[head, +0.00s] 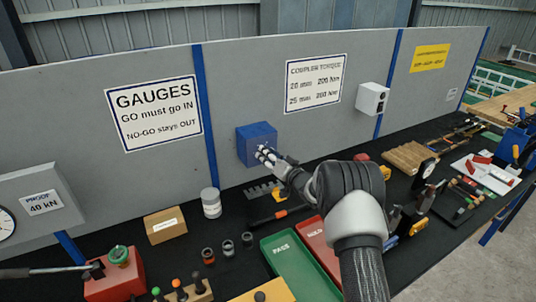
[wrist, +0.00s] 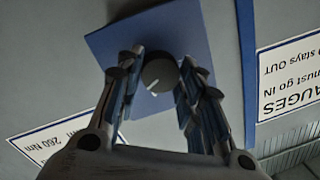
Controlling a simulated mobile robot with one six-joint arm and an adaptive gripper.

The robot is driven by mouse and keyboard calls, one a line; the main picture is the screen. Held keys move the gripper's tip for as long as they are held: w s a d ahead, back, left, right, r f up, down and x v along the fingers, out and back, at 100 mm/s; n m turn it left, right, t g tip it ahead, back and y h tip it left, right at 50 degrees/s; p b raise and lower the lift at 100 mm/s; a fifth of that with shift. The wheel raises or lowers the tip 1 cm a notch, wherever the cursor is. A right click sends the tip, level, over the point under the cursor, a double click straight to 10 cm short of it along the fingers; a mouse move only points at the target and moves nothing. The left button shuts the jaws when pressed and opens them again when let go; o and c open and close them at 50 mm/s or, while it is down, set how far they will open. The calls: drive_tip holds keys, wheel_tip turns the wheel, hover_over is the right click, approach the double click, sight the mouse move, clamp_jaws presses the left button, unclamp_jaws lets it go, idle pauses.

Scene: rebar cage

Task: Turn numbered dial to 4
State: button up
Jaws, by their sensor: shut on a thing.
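A dark round dial (wrist: 158,73) with a white pointer line sits on a blue box (head: 257,141) fixed to the grey panel. The blue face (wrist: 120,42) also shows in the wrist view, which is upside down to the panel's signs. The pointer line slants to the lower left in that view. No numbers around the dial can be read. My gripper (head: 266,153) reaches the front of the box and is shut on the dial, one finger on each side. In the head view the gripper hides the dial.
The grey panel (head: 245,80) carries signs and a white box (head: 372,99). On the black bench below stand a white jar (head: 211,203), a cardboard box (head: 164,225), a green tray (head: 287,258) and a red tray (head: 318,240). Tools crowd the right side.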

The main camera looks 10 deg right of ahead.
drive_tip(key=shift+m+t, duration=0.3)
drive_tip(key=shift+m, duration=1.9)
drive_tip(key=o, duration=1.1)
drive_tip(key=shift+c, duration=0.2)
drive_tip(key=v, duration=1.2)
drive_tip(key=shift+d+f, duration=0.1)
drive_tip(key=shift+f, duration=0.05)
